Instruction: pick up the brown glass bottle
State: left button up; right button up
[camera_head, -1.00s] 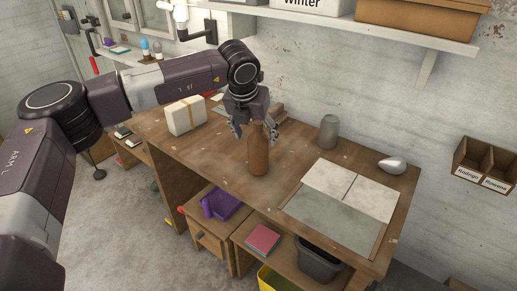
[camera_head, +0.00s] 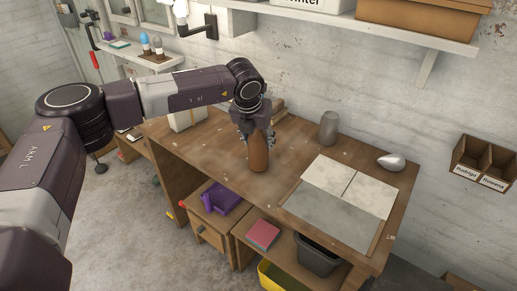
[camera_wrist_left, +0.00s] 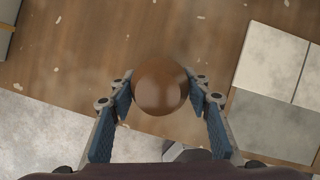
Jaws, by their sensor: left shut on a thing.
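The brown glass bottle (camera_head: 259,153) stands upright on the wooden workbench (camera_head: 225,160) near its front edge. My left gripper (camera_head: 257,138) is around the upper part of the bottle and shut on it. In the left wrist view the bottle (camera_wrist_left: 160,87) shows from above as a round brown shape, with the fingers of my left gripper (camera_wrist_left: 160,105) on both sides of it. The bottle's base is hidden in the wrist view. My right gripper is not in view.
A grey canister (camera_head: 328,128) and a silvery rounded object (camera_head: 390,162) stand at the back of the bench. Pale and grey tiles (camera_head: 345,195) lie on the right. A white block (camera_head: 187,118) sits behind my left arm. A shelf (camera_head: 420,40) hangs above.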

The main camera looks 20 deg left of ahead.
pick_arm(q)
jog(key=shift+r, duration=0.1)
jog(key=shift+c, duration=0.9)
